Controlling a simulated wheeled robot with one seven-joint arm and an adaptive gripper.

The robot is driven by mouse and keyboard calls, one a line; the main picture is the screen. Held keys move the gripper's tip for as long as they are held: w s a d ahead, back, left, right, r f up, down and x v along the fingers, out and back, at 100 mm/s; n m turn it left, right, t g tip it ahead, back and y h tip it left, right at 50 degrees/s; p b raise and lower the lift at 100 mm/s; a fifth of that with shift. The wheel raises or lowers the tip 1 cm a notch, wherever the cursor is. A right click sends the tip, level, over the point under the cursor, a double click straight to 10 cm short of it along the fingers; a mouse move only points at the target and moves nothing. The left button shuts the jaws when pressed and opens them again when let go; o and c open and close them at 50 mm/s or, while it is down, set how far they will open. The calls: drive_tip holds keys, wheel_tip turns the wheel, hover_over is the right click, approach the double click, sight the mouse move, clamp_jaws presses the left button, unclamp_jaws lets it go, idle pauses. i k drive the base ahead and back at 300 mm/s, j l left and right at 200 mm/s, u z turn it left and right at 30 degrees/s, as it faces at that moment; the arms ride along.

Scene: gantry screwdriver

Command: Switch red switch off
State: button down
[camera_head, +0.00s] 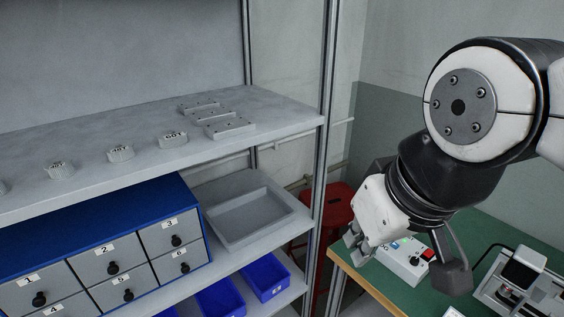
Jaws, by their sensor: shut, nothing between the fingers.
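A light grey control box (402,264) lies on the green workbench at the lower right. A small red switch (427,254) shows at the box's right end; whether it is on or off is too small to tell. A green spot and a dark knob also show on the box. My gripper (356,249) is shut and empty, in front of and above the bench, just left of the box in the picture. My gripper and wrist hide part of the box. I cannot tell how far the fingers are from it.
The green workbench (480,231) has a wooden edge. A grey and black device (525,280) stands at its right. A red stool (335,207) is behind. At left, a metal shelf (90,170) holds grey parts, a blue drawer cabinet (100,222), a grey tray (285,208) and blue bins (266,277).

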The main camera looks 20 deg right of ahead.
sight(429, 253)
drive_tip(key=j+z, duration=0.2)
drive_tip(key=z, duration=0.25)
drive_tip(key=j+z, duration=0.15)
drive_tip(key=z, duration=0.3)
drive_tip(key=j+z, duration=0.2)
drive_tip(key=z, duration=0.25)
